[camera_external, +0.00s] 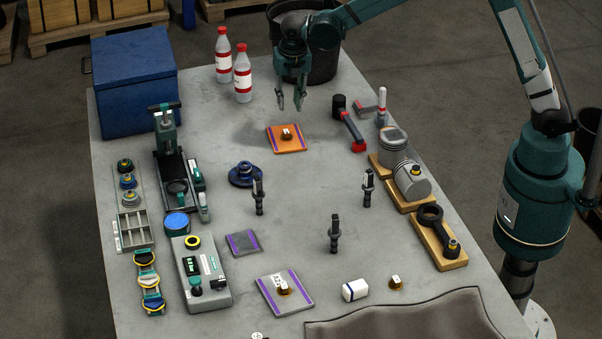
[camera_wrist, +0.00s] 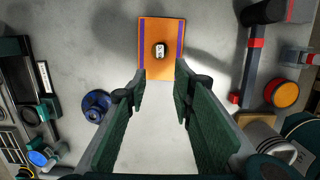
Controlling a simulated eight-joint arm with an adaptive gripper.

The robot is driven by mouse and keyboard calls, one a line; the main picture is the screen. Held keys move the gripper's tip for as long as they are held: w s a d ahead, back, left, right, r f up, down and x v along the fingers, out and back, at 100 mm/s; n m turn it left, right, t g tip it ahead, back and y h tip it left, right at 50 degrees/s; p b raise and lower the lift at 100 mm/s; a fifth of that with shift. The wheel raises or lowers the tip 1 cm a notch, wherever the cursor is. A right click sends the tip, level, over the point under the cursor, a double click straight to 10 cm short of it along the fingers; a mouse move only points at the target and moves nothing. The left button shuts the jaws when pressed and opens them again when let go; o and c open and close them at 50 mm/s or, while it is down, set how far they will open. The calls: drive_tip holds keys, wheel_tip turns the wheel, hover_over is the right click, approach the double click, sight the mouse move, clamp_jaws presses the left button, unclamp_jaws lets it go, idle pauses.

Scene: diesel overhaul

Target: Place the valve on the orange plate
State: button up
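The orange plate (camera_external: 275,146), with purple side stripes, lies flat on the table. A small brass-coloured piece with a white, marked top (camera_external: 286,133) sits on it; it also shows in the wrist view (camera_wrist: 160,50). I cannot tell for certain which object is the valve. Several dark upright parts (camera_external: 259,197) stand mid-table, and a blue round part (camera_external: 244,174) lies left of them. My gripper (camera_external: 290,104) is open, empty and pointing down, above the table behind the orange plate. In the wrist view, the plate (camera_wrist: 151,66) shows beyond my open fingers (camera_wrist: 160,87).
A red-and-black hammer (camera_external: 351,131) lies right of the plate. Pistons (camera_external: 411,180) on wooden blocks line the right edge. Two bottles (camera_external: 243,80) and a blue box (camera_external: 137,85) stand at the back left. Another striped plate (camera_external: 301,297) lies near the front.

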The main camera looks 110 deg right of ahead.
drive_tip(key=s+a+r+m+t, duration=0.2)
drive_tip(key=s+a+r+m, duration=0.2)
drive_tip(key=s+a+r, duration=0.55)
drive_tip(key=s+a+r+m+t, duration=0.15)
drive_tip(key=a+r+m, duration=0.35)
drive_tip(key=a, duration=1)
drive_tip(key=s+a+m+t+y, duration=0.1)
drive_tip(key=s+a+m+t, duration=0.2)
drive_tip(key=s+a+m, duration=0.5)
drive_tip(key=s+a, duration=1.1)
drive_tip(key=s, duration=0.3)
drive_tip(key=shift+m+y, duration=0.3)
drive_tip(key=shift+y, duration=0.1)
